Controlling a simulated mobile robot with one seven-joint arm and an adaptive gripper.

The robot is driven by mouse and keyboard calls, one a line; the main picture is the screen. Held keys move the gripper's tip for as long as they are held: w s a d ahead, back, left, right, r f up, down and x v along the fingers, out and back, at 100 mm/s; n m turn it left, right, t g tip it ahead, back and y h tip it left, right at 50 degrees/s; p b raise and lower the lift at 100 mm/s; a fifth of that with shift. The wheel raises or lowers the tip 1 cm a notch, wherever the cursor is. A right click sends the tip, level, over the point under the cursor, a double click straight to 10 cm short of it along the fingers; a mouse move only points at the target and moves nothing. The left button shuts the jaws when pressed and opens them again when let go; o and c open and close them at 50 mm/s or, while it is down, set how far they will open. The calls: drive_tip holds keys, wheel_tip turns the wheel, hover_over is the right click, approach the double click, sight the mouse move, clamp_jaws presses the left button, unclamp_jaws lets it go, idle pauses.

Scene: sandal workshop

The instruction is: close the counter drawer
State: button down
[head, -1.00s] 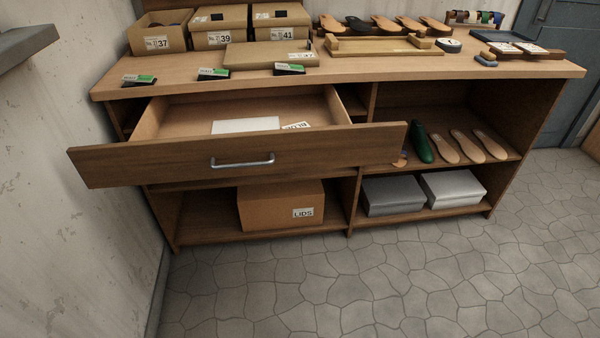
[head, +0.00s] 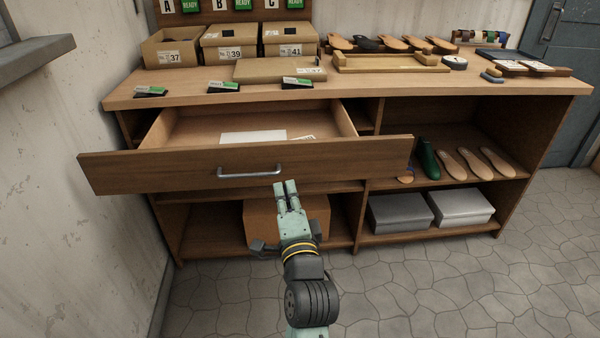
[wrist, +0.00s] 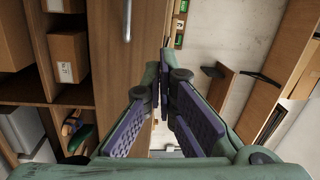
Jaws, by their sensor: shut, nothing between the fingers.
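The counter drawer (head: 180,170) is pulled well out of the wooden counter (head: 370,92). Its bar handle (head: 250,173) is on the front panel, and white paper (head: 253,136) lies inside. My gripper (head: 286,184) is shut and empty, in front of the drawer panel, just right of and slightly below the handle in the head view. I cannot tell whether it touches the panel. In the wrist view the fingers (wrist: 160,88) are together beside the drawer front (wrist: 107,60), with the handle (wrist: 127,20) above and left of them.
Below the drawer is a shelf with a cardboard box (head: 262,222), partly hidden by my arm. Grey boxes (head: 400,212) and sandal soles (head: 470,162) fill the right shelves. Boxes (head: 230,42) stand on the counter. A wall is close on the left; the floor (head: 450,290) is clear.

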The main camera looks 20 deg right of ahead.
drive_tip(key=s+d+f+m+g+h, duration=0.1)
drive_tip(key=s+d+f+m, duration=0.1)
drive_tip(key=s+d+f, duration=0.15)
drive_tip(key=p, duration=0.4)
approach(303, 163)
drive_tip(key=shift+m, duration=0.3)
drive_tip(key=x, duration=0.7)
drive_tip(key=shift+w, duration=0.1)
